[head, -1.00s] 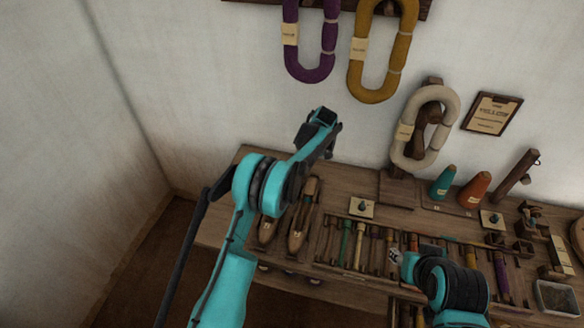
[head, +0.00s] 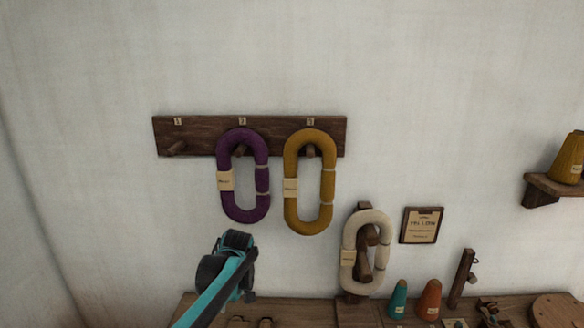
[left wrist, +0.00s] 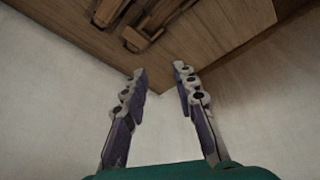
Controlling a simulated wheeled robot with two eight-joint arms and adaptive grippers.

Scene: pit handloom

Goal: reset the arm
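My left arm comes up from the bottom of the head view, with its left gripper (head: 232,262) raised in front of the white wall, above the bench's left part. In the left wrist view the gripper's two fingers (left wrist: 161,82) stand apart with nothing between them, so it is open and empty. In the head view its fingertips are hard to make out. My right arm and right gripper are outside both current views.
A peg rack (head: 190,135) holds a purple skein (head: 229,190) and a mustard skein (head: 292,192); its left peg is empty. A cream skein (head: 350,245) hangs on a stand on the bench (head: 300,310). Teal (head: 398,300) and orange (head: 429,300) cones stand right. A shelf (head: 552,190) juts out far right.

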